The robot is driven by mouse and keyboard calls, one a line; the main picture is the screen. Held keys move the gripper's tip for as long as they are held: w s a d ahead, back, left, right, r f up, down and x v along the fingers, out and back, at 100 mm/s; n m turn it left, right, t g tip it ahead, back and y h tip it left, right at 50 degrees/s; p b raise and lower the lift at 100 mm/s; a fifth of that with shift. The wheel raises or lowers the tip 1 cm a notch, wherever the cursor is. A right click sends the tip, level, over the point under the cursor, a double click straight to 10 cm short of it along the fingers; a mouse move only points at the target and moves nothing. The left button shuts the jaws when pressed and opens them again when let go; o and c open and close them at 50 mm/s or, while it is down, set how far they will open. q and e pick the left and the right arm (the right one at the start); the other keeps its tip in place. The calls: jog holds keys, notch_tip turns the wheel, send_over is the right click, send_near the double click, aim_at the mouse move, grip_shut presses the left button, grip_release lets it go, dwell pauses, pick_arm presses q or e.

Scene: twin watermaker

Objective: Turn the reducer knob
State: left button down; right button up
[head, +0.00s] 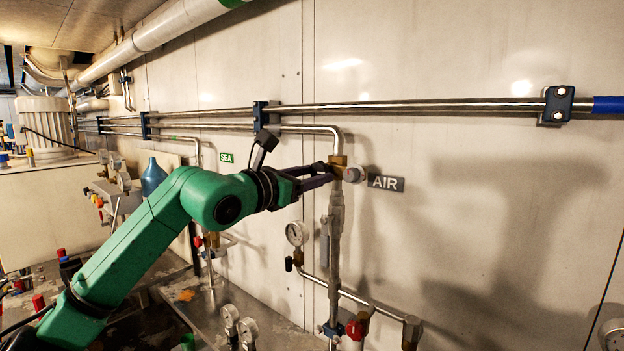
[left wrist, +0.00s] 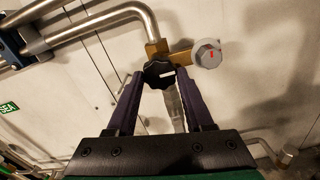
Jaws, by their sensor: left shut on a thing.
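The reducer knob (left wrist: 158,74) is black with a lobed rim and a white mark on its face. It sits below a brass fitting (left wrist: 154,49) on the pipe in the left wrist view. My left gripper (left wrist: 159,82) is shut on the knob, one dark finger on each side of it. In the head view my left gripper (head: 331,173) reaches the brass fitting (head: 338,160) beside the AIR label, and the fingers largely hide the knob there. My right gripper is in neither view.
The AIR label (head: 386,183) is on the wall. A vertical pipe (head: 335,235) runs below the fitting, with a pressure gauge (head: 297,233) to its left. Steel pipes (head: 420,107) run above.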

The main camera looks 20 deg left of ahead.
pick_arm(q)
jog(key=m+b, duration=0.1)
jog(key=m, duration=0.3)
jog(key=shift+m, duration=0.3)
jog(key=m, duration=0.5)
jog(key=shift+a+r, duration=0.1)
jog(key=shift+r, duration=0.05)
jog(key=shift+c, duration=1.4)
grip_release()
jog(key=b+v, duration=0.6)
jog(key=v, duration=0.8)
jog(key=shift+s+b, duration=0.25)
jog(key=shift+b, duration=0.05)
